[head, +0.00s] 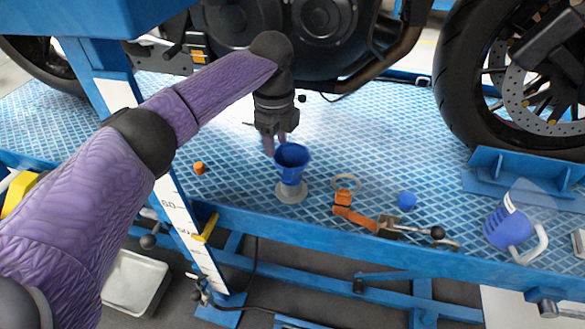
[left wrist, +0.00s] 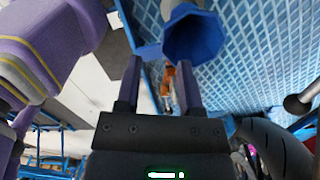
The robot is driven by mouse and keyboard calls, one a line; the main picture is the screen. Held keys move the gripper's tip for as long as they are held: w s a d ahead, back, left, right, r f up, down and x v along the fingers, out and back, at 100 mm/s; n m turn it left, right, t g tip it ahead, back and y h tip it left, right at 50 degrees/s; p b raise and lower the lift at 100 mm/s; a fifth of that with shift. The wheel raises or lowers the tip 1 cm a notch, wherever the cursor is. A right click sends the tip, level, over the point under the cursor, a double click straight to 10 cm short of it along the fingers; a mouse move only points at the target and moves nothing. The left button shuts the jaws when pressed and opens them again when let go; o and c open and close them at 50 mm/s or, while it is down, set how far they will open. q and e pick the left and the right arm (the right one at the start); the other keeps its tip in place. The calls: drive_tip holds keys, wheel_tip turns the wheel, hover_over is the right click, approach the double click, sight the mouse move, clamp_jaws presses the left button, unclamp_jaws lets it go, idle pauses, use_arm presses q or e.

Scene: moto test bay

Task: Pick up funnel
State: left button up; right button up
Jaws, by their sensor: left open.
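The blue funnel (head: 291,167) stands upright, wide mouth up, on a round grey base (head: 291,193) on the blue lift platform. My left gripper (head: 275,148) is open and empty, pointing down just behind and left of the funnel's mouth in the head view. In the left wrist view the funnel (left wrist: 193,38) shows at the top, beyond the tip of the right-hand finger. My right gripper is not in view.
Right of the funnel lie a pale ring (head: 346,183), an orange strap tool (head: 356,217), a blue ball-like piece (head: 406,200) and a blue jug (head: 507,228). A small orange piece (head: 199,168) lies left. The motorcycle engine (head: 318,35) hangs close behind my gripper.

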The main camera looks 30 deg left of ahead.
sight(279, 162)
use_arm(q)
drive_tip(key=f+b, duration=0.2)
drive_tip(key=f, duration=0.1)
drive_tip(key=f+b, duration=0.2)
drive_tip(key=f, duration=0.2)
drive_tip(key=shift+w+b, duration=0.2)
drive_tip(key=shift+b, duration=0.15)
drive_tip(key=shift+r, duration=0.35)
drive_tip(key=c, duration=0.6)
clamp_jaws()
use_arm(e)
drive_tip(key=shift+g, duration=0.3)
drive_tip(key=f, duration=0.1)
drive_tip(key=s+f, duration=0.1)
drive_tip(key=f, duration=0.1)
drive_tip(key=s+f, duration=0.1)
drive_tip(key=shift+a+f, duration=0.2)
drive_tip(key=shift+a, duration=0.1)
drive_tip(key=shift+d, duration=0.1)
